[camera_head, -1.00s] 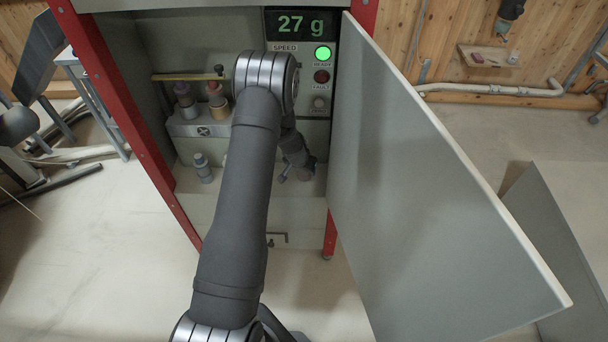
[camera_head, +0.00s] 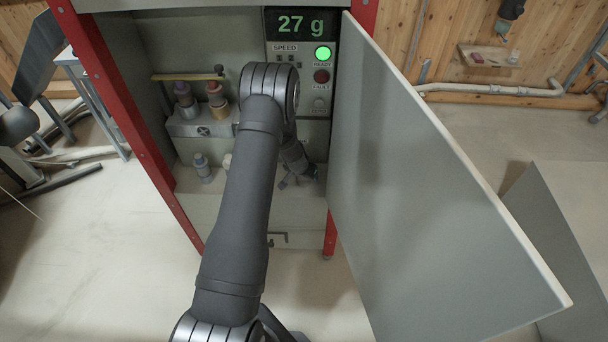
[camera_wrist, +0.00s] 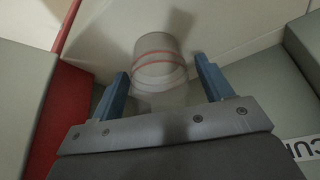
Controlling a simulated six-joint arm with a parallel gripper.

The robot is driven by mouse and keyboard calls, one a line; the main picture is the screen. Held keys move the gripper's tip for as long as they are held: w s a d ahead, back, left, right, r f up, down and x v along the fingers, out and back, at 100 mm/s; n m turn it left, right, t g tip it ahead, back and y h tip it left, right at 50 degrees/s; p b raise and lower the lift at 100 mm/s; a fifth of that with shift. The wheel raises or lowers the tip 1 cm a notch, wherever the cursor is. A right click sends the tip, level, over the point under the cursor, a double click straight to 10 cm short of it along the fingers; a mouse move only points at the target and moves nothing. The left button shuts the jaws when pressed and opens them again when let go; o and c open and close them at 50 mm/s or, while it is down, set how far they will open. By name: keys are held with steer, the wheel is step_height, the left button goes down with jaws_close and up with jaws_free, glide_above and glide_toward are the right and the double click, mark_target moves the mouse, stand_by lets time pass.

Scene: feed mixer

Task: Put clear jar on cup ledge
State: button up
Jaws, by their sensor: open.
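The clear jar (camera_wrist: 160,65) shows in the wrist view as a pale see-through cylinder with red bands, just beyond and between the fingers of my gripper (camera_wrist: 161,70). The two blue fingers are spread apart, one on each side of it, and I cannot tell whether either touches it. In the head view my gripper (camera_head: 298,178) is low in the cabinet's right part, and I cannot make out the jar there. A label reading "CU" (camera_wrist: 304,147), cut off by the frame, is on a grey surface at the wrist view's lower right; I cannot tell if this is the cup ledge.
A grey block (camera_head: 203,126) with two capped bottles stands at the cabinet's left. A small grey bottle (camera_head: 203,167) stands below it. The open cabinet door (camera_head: 430,190) closes off the right side. A red post (camera_wrist: 62,118) is at left in the wrist view.

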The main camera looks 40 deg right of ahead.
steer(key=shift+r, duration=0.1)
steer(key=v, duration=1.2)
steer(key=shift+s, duration=0.1)
steer(key=x, duration=1.2)
steer(key=shift+r, duration=0.1)
